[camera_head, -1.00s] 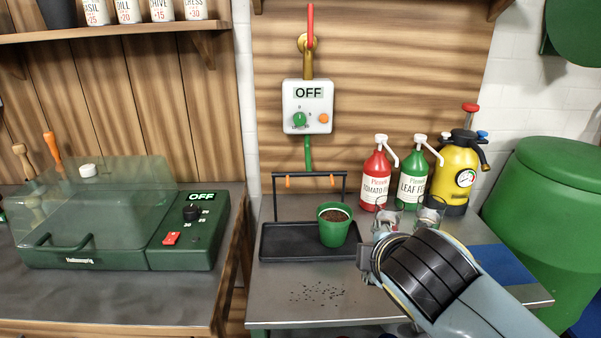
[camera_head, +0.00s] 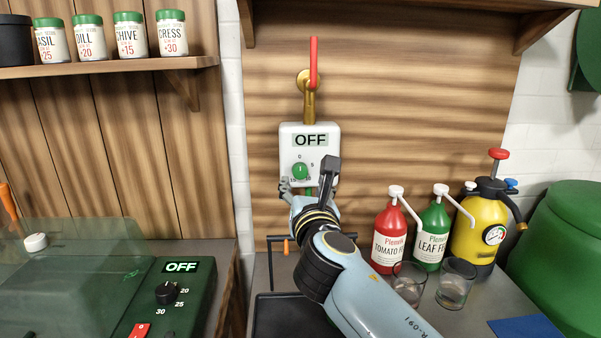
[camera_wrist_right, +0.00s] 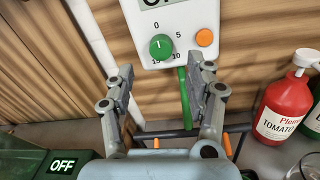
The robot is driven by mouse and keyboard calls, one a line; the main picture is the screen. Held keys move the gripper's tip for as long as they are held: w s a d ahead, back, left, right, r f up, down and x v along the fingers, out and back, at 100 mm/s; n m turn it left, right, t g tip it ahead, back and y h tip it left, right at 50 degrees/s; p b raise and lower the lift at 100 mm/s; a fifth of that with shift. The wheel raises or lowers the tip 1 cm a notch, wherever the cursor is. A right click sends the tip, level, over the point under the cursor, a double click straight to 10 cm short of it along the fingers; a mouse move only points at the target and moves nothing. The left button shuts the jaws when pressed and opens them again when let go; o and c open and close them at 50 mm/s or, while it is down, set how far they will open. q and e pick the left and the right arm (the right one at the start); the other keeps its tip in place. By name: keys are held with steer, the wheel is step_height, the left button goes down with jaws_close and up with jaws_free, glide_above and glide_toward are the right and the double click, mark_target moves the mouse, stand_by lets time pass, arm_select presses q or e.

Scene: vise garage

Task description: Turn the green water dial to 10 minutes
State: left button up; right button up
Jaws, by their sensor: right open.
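The green water dial (camera_head: 300,171) is on the white control box (camera_head: 309,141) on the wooden wall, below a display reading OFF. In the right wrist view the dial (camera_wrist_right: 161,46) has its pale mark pointing up toward 0, with 5, 10 and 15 around it. My right gripper (camera_head: 307,172) is raised at the box's lower part. In the wrist view its two fingers (camera_wrist_right: 163,80) are spread wide and empty, with the dial beyond and between them. I see no contact with the dial. The left gripper is not in view.
An orange button (camera_wrist_right: 204,37) is right of the dial, and a green hose (camera_wrist_right: 184,98) hangs below the box. A red bottle (camera_head: 389,240), a green bottle (camera_head: 433,237), glasses (camera_head: 455,284) and a yellow sprayer (camera_head: 481,228) stand to the right. A red-handled tap (camera_head: 313,64) is above.

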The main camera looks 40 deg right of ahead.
mark_target(301, 174)
steer(key=x, duration=0.3)
steer(key=shift+w+d, duration=0.25)
steer(key=shift+w, duration=0.05)
steer(key=shift+x, duration=1.2)
steer(key=shift+s, duration=0.1)
steer(key=c, duration=0.4)
jaws_close()
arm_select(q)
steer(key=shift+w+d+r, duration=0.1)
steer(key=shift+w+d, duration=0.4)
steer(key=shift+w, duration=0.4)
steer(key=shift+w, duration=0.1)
arm_select(e)
steer(key=shift+m, duration=0.3)
